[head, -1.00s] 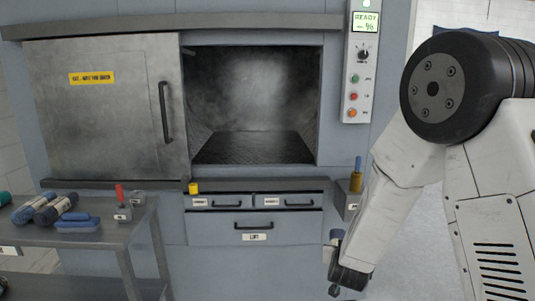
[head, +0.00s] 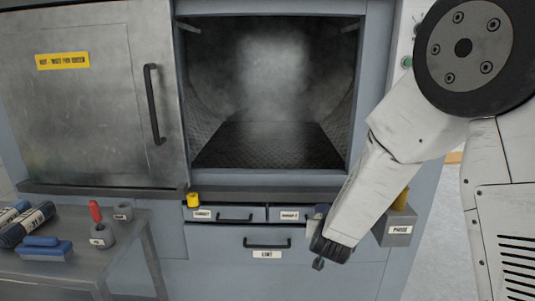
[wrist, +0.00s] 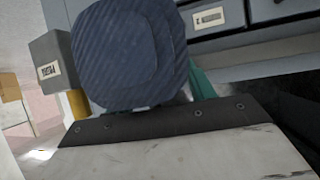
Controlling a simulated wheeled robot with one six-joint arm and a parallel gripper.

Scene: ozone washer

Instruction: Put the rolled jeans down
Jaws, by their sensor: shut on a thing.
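The rolled jeans (wrist: 125,55) fill the upper middle of the wrist view as a dark blue, ribbed roll seen close up. My gripper (wrist: 146,98) is shut on them, with teal finger parts showing beside and below the roll. In the head view my gripper (head: 319,250) hangs in front of the drawers, below and right of the open chamber. Only a small dark blue part of the jeans seems to show there beside my wrist. The roll's underside and far end are hidden.
The washer chamber (head: 268,150) is open and empty, its door (head: 90,100) to the left. A grey side table (head: 120,250) at left holds dark rolls (head: 27,225), a blue brush (head: 45,248) and small grey holders (head: 102,234).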

